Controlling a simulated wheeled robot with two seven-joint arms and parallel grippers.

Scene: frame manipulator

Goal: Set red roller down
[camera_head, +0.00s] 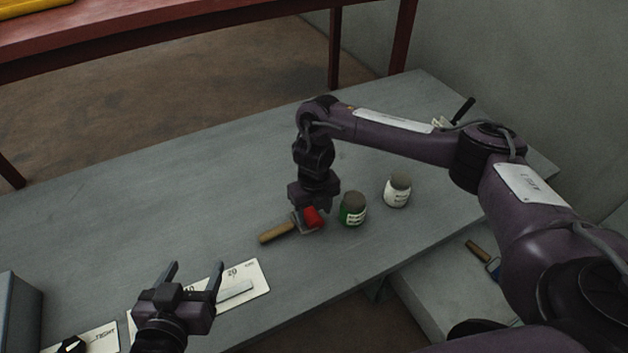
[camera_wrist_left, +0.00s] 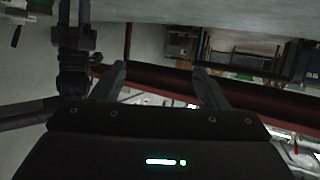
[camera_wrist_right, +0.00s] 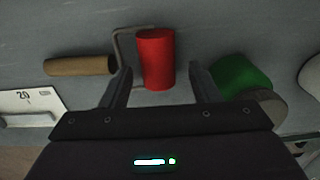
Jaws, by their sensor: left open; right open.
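The red roller (camera_head: 313,217) lies on the grey table, with its wooden handle (camera_head: 277,233) pointing left. In the right wrist view the red roller (camera_wrist_right: 156,58) shows between and beyond the fingertips, with its wire frame and wooden handle (camera_wrist_right: 80,66) to the left. My right gripper (camera_head: 312,208) is directly above the roller, pointing down; its fingers are open in the right wrist view (camera_wrist_right: 160,80). Whether the fingers touch the roller cannot be told. My left gripper (camera_head: 195,268) is open and empty at the front left, above a white card.
A green jar (camera_head: 352,209) stands just right of the roller, and a white jar (camera_head: 397,190) stands farther right. A white card with a number (camera_head: 252,277) lies near the front edge. A grey box (camera_head: 18,312) is at far left. The table's back left is clear.

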